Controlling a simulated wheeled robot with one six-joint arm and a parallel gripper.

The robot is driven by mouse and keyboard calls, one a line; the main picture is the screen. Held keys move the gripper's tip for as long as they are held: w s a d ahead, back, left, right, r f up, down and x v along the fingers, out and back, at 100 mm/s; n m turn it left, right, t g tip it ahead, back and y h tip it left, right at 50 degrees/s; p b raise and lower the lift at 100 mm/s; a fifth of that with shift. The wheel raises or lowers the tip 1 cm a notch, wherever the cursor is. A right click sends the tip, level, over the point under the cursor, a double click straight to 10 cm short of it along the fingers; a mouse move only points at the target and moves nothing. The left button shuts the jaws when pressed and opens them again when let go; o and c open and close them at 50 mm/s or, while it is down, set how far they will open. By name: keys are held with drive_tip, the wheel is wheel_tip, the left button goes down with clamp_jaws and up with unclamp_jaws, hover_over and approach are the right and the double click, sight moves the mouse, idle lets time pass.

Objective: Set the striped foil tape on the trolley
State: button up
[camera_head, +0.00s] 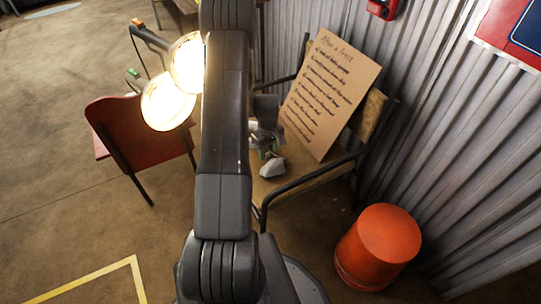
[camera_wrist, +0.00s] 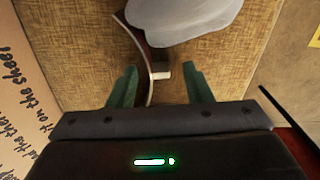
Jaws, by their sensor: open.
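I cannot make out a striped foil tape or a trolley in either view. My gripper (camera_wrist: 160,88) is open, with its two green fingers apart above a brown woven seat (camera_wrist: 85,60). A small pale block and a thin curved strip (camera_wrist: 147,60) show between and beyond the fingers; I cannot tell what they belong to. A smooth grey object (camera_wrist: 185,18) lies on the seat just beyond. In the head view the grey object (camera_head: 273,168) is near my gripper (camera_head: 266,152), which my arm partly hides.
A handwritten cardboard sign (camera_head: 328,95) leans at the back of the metal-framed seat (camera_head: 318,178), against a corrugated wall (camera_head: 440,130). An orange bucket (camera_head: 385,240) stands at right. A red chair (camera_head: 125,125) and lit lamps (camera_head: 168,102) are at left. Floor at lower left is clear.

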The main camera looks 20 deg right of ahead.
sight(268, 153)
drive_tip(key=shift+f, duration=0.25)
clamp_jaws()
drive_tip(key=shift+r, duration=0.1)
wheel_tip(268, 153, up, 10)
drive_tip(key=p, duration=0.2)
